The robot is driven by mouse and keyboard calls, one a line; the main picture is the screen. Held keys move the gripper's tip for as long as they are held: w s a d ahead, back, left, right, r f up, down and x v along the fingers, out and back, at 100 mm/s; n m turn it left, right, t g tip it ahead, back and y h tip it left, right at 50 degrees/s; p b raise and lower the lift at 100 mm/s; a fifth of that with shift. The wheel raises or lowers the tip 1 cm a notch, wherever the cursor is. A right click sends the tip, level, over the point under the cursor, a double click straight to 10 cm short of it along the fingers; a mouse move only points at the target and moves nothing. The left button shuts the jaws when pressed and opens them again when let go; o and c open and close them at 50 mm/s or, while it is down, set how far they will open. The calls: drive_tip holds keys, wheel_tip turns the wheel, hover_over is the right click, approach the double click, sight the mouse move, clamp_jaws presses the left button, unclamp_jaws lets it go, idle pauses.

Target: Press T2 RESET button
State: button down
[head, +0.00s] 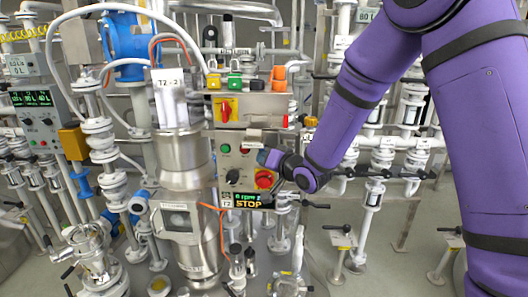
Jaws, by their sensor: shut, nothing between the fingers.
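The T2 control panel (230,162) is a pale box in the middle of the head view. It has a green button (225,148), a black knob (232,176) and a red emergency-stop button (264,180) on yellow. Its display (248,200) reads "0 rpm" and "STOP". My gripper (268,158) is shut and empty at the panel's upper right, just above the emergency stop. A small blue patch shows at its tip; I cannot tell if this is a button or part of the gripper. I see no readable RESET label. Contact with the panel cannot be told.
Another panel with a green display (36,112) is far left. White pipes and valves (372,195) stand right, near my arm.

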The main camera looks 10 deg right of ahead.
drive_tip(key=shift+s, duration=0.1)
drive_tip(key=s, duration=0.2)
drive_tip(key=s+a, duration=0.1)
drive_tip(key=s, duration=0.1)
drive_tip(key=shift+s, duration=0.4)
idle(0.6)
drive_tip(key=s+d+r+g+h, duration=0.1)
drive_tip(key=s+d+r+h, duration=0.35)
drive_tip(key=d+r, duration=0.2)
drive_tip(key=s+d+r+g+h, duration=0.25)
drive_tip(key=s+d+r, duration=0.25)
drive_tip(key=d, duration=0.3)
drive_tip(key=s+d+r+g+h, duration=0.1)
drive_tip(key=s+d, duration=0.3)
drive_tip(key=s, duration=0.8)
drive_tip(key=s+d+r+g+h, duration=0.1)
drive_tip(key=s+d+g, duration=0.3)
drive_tip(key=s, duration=0.7)
drive_tip(key=shift+s+d+r+n, duration=0.2)
drive_tip(key=shift+s+r+n, duration=0.15)
drive_tip(key=shift+r, duration=0.3)
